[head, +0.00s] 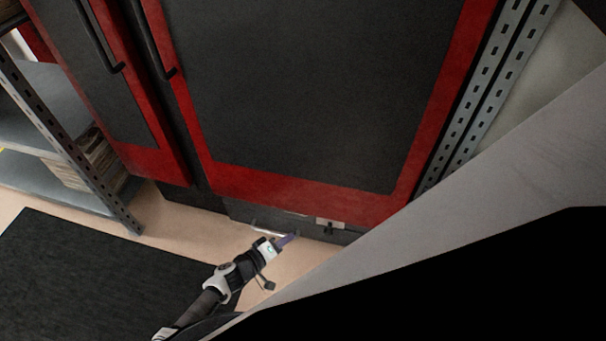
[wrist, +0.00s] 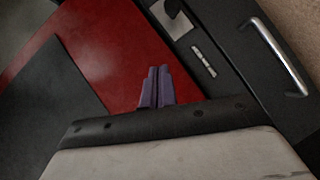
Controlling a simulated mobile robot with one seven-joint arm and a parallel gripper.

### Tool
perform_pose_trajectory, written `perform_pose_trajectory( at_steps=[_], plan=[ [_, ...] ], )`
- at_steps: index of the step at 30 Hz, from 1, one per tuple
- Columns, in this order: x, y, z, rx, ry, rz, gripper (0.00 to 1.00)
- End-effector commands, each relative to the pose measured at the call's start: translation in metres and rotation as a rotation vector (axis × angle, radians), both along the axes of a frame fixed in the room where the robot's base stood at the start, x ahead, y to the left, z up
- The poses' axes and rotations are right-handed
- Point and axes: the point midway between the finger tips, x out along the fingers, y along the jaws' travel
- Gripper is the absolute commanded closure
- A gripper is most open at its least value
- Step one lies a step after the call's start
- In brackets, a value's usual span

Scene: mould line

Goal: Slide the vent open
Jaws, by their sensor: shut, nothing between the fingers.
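The vent appears to be the small pale plate with a dark knob (head: 329,223) on the dark grey base panel under the red and black cabinet. In the wrist view the pale plate (wrist: 178,26) is at the top centre, with its dark knob at the upper edge. A short light strip with dark slots (wrist: 203,62) lies beside it. My gripper (head: 294,237) has purple fingers, pressed together and empty. In the wrist view the fingertips (wrist: 158,69) show over the red cabinet border, below the plate in the picture, apparently apart from it.
A silver bar handle (wrist: 279,56) is on the same base panel; it also shows in the head view (head: 268,230), left of my gripper. The red and black cabinet door (head: 300,90) rises above. A grey shelf rack (head: 60,190) stands left. A black mat (head: 110,280) lies on the floor.

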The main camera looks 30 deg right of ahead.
Motion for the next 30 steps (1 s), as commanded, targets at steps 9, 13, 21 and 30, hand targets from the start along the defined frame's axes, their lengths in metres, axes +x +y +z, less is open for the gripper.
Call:
perform_pose_trajectory(
  at_steps=[9, 13, 21, 30],
  plan=[
    [0.001, -0.001, -0.032, 0.053, 0.037, -0.064, 1.00],
    [0.001, -0.001, -0.031, 0.053, 0.037, -0.062, 1.00],
    [0.002, -0.006, -0.033, 0.052, 0.036, -0.062, 1.00],
    [0.005, -0.057, -0.053, 0.051, 0.038, -0.064, 1.00]
  ],
)
